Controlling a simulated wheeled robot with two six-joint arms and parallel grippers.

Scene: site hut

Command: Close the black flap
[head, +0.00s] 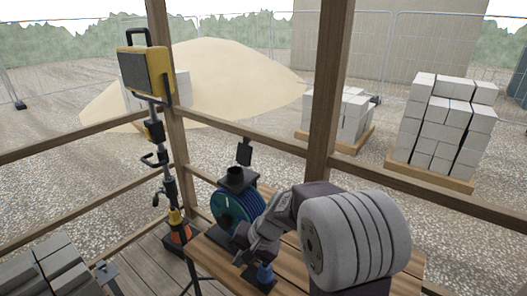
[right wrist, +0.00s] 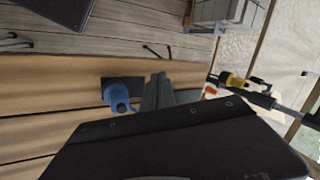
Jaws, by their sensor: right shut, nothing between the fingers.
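A small black flap (head: 244,151) stands upright in the head view, above a black plate with a round black collar (head: 236,174). Just below them is a blue-green round reel (head: 237,207) at the far end of the wooden table. I cannot tell how the flap is hinged. My right gripper (head: 243,252) is low over the table, in front of the reel and apart from the flap. In the right wrist view its fingers (right wrist: 158,90) are together and empty; the flap cannot be made out there. My left gripper is not in view.
A blue piece on a black base (head: 264,274) stands on the table (head: 212,262) close to my right gripper; it also shows in the right wrist view (right wrist: 119,96). A yellow lamp on a stand (head: 146,70) rises left of the table. Wooden posts (head: 329,90) and rails lie beyond.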

